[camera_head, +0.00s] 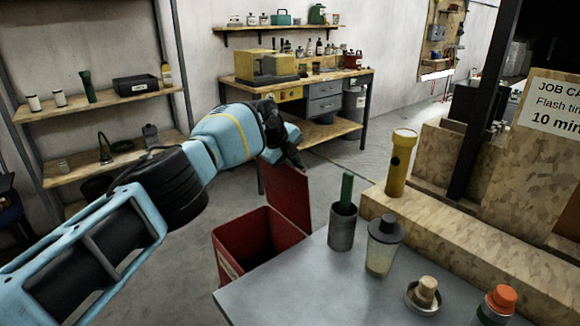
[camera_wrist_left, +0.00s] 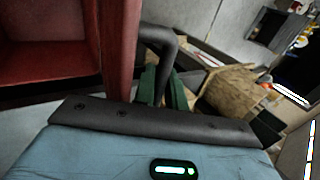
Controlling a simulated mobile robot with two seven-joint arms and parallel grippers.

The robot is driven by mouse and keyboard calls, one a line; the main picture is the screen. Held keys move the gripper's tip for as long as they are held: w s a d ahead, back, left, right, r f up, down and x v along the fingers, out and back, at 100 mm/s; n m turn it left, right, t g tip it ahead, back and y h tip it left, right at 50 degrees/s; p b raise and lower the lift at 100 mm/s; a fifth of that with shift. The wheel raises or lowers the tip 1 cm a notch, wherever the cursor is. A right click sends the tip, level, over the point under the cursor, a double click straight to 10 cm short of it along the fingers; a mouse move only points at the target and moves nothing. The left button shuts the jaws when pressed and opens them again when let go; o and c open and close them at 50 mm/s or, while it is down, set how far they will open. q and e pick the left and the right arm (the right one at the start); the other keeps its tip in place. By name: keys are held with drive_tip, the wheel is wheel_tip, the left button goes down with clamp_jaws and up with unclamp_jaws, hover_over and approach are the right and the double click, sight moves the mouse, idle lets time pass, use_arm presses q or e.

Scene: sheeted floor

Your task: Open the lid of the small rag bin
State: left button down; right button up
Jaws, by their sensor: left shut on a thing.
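The small red rag bin (camera_head: 240,234) stands on the floor beside the grey table, and its open top shows the inside. Its red lid (camera_head: 288,196) stands up steeply at the back of the opening. My left gripper (camera_head: 292,158) is at the lid's top edge. In the left wrist view, the lid (camera_wrist_left: 115,45) is seen near edge-on, with the bin's red inside (camera_wrist_left: 45,45) to its left. A dark bent handle (camera_wrist_left: 158,42) runs from the lid down between the green finger pads (camera_wrist_left: 165,88), which are shut on it. My right gripper is not in view.
The grey table (camera_head: 285,295) at front right carries a dark cup with a green-handled tool (camera_head: 343,225), a lidded jar (camera_head: 382,248) and an orange-capped bottle (camera_head: 497,303). A yellow torch (camera_head: 401,165) stands on the wooden ledge behind. Floor left of the bin is clear.

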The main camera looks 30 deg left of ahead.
use_arm(q)
drive_tip(key=shift+w+d, duration=0.1)
drive_tip(key=shift+w, duration=0.1)
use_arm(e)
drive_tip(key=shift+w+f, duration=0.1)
use_arm(q)
drive_tip(key=c, duration=1.5)
unclamp_jaws()
